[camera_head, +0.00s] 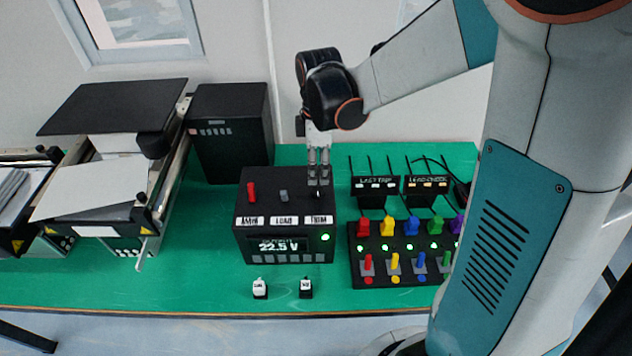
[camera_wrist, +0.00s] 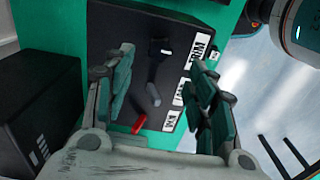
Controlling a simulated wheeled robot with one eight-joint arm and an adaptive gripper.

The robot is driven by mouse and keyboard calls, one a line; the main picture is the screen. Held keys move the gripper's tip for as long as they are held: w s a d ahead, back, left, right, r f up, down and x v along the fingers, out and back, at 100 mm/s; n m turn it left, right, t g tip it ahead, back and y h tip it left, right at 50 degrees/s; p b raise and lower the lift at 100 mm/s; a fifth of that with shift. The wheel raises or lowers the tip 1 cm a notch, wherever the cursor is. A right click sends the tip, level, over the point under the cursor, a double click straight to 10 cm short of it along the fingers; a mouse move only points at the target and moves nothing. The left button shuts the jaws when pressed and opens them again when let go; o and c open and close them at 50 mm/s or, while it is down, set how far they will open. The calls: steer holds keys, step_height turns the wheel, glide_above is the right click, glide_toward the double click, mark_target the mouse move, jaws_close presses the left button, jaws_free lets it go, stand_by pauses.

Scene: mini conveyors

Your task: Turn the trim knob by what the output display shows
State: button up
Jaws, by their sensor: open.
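A black control box (camera_head: 244,222) stands on the green table, and its lit display (camera_head: 279,245) reads 22.5 V under a small blurred heading. The black trim knob (camera_wrist: 160,48), with a white mark on it, is beside the TRIM label (camera_wrist: 200,48). In the head view my gripper (camera_head: 318,182) points down over the TRIM end of the box and largely hides the knob. In the wrist view my gripper (camera_wrist: 164,62) is open, its fingers on either side of the knob; contact cannot be told.
A red lever (camera_head: 252,192) and a grey lever (camera_head: 284,196) stand left of the knob on the box top. A panel of coloured switches (camera_head: 358,272) is at the right. A black cabinet (camera_head: 228,130) is behind. Two small labelled blocks (camera_head: 260,289) (camera_head: 306,289) lie in front.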

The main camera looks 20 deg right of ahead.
mark_target(318, 190)
step_height(318, 190, down, 8)
steer(key=shift+f+b, duration=0.1)
steer(key=shift+b, duration=0.5)
steer(key=c, duration=1.1)
